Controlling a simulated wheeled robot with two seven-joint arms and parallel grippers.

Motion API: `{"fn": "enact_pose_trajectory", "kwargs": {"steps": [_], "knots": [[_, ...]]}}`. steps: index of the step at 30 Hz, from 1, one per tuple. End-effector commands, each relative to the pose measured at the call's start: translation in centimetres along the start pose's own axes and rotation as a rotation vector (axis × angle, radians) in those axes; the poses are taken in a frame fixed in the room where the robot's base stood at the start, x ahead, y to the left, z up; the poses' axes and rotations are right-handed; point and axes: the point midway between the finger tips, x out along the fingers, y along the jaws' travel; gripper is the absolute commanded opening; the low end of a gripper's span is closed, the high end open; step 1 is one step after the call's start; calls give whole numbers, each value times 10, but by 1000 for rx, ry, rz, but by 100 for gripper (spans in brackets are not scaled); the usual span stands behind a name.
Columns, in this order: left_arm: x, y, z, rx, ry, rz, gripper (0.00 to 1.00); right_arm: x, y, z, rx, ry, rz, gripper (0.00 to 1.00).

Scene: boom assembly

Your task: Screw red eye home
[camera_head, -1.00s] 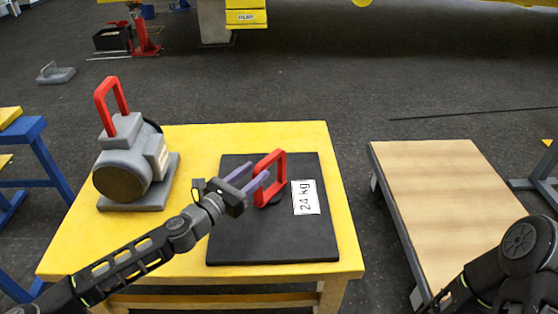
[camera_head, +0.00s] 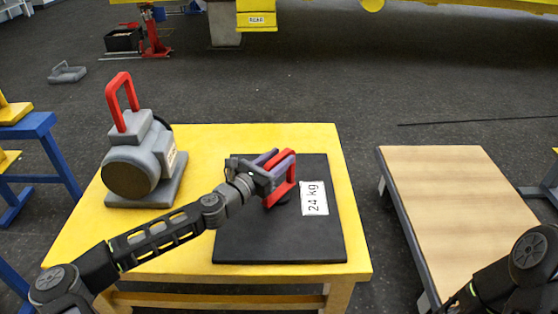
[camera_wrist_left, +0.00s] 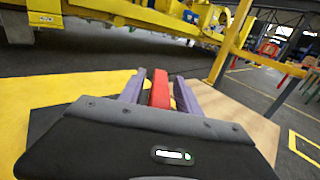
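The red eye (camera_head: 291,179) is a red rectangular loop standing on the black plate (camera_head: 275,240), which bears a white "24 kg" label (camera_head: 314,198). My left gripper (camera_head: 277,161) is at the upper part of the red eye. In the left wrist view, the red eye (camera_wrist_left: 159,88) shows between the two purple fingers (camera_wrist_left: 160,90), with a small gap visible on each side, so the gripper looks open around it. The gripper body hides the eye's lower part there. My right arm shows at the lower right, but its gripper is out of view.
The plate lies on a yellow table (camera_head: 180,245). A grey motor-like block (camera_head: 143,165) with a red loop handle (camera_head: 122,100) stands at the table's back left. A wood-topped cart (camera_head: 450,190) stands to the right, across a floor gap.

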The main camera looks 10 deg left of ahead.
Motion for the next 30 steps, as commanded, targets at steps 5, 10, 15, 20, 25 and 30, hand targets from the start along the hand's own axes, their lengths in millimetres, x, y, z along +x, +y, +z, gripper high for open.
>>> {"fn": "enact_pose_trajectory", "kwargs": {"steps": [5,10,15,20,25,30], "knots": [[1,0,0,0,0,1,40,0,0,0,0,1,0,36],[1,0,0,0,0,0,33,0,0,0,0,1,0,36],[1,0,0,-1,0,0,20,0,0,0,0,1,0,36],[1,0,0,-1,0,0,6,0,0,0,0,1,0,36],[1,0,0,-1,0,0,0,0,0,0,0,1,0,36],[1,0,0,-1,0,0,0,0,0,0,0,1,0,36]]}}
